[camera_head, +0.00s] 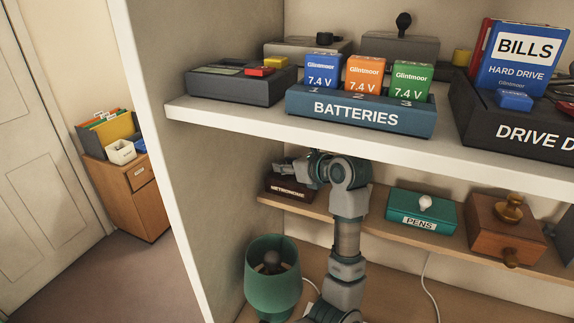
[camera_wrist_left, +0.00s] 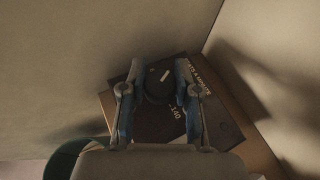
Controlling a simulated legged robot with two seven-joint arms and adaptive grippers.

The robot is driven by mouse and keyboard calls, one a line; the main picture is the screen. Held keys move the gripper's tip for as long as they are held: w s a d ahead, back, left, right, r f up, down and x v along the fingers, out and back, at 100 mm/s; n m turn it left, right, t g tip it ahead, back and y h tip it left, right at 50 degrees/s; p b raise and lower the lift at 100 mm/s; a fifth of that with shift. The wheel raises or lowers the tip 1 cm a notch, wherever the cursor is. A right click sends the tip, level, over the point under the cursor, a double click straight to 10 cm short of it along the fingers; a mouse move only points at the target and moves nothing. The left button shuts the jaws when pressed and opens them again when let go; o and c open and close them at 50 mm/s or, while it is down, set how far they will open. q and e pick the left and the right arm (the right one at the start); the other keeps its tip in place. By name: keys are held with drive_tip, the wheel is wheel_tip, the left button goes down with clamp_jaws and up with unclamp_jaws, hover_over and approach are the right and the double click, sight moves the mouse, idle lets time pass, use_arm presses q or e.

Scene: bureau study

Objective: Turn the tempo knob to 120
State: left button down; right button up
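The metronome (camera_head: 290,189) is a dark reddish-brown box with a "METRONOME" label, on the lower shelf at the left wall. The tempo knob (camera_wrist_left: 158,86) is dark and round with a short white pointer line tilted up to the right. My left gripper (camera_head: 284,168) is over the metronome; in the left wrist view its fingers (camera_wrist_left: 159,66) are spread on either side of the knob. Contact with the knob cannot be made out. My right gripper is not in view.
The upper shelf (camera_head: 365,135) with a batteries holder (camera_head: 350,117) overhangs my left arm. A teal pens box (camera_head: 420,211) and a wooden box (camera_head: 503,228) sit to the right. A side wall closes the left.

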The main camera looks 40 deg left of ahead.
use_arm(q)
drive_tip(key=shift+d, duration=0.35)
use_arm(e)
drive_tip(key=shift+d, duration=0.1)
use_arm(q)
drive_tip(key=shift+m+t, duration=0.3)
drive_tip(key=shift+t, duration=0.1)
drive_tip(key=shift+s+d+m+t+h, duration=0.1)
drive_tip(key=shift+m+t+h, duration=0.4)
drive_tip(key=shift+m+t, duration=0.55)
drive_tip(key=m+t+h, duration=0.1)
drive_tip(key=m+t, duration=0.1)
drive_tip(key=m+t+h, duration=0.1)
drive_tip(key=m+t, duration=0.1)
drive_tip(key=shift+s+m+h+b, duration=0.15)
drive_tip(key=shift+m+h+b, duration=0.1)
drive_tip(key=shift+h+b, duration=0.15)
drive_tip(key=shift+a+r+m+t+h, duration=0.1)
drive_tip(key=shift+a+m+t+h, duration=0.1)
drive_tip(key=shift+m+t+h, duration=0.7)
drive_tip(key=shift+s+a+m+t+h+b, duration=0.15)
drive_tip(key=shift+m+t+h+b, duration=0.75)
drive_tip(key=shift+m+h, duration=0.8)
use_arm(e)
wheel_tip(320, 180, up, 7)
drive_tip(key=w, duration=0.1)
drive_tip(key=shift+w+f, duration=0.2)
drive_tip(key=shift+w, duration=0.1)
use_arm(q)
drive_tip(key=shift+r, duration=0.1)
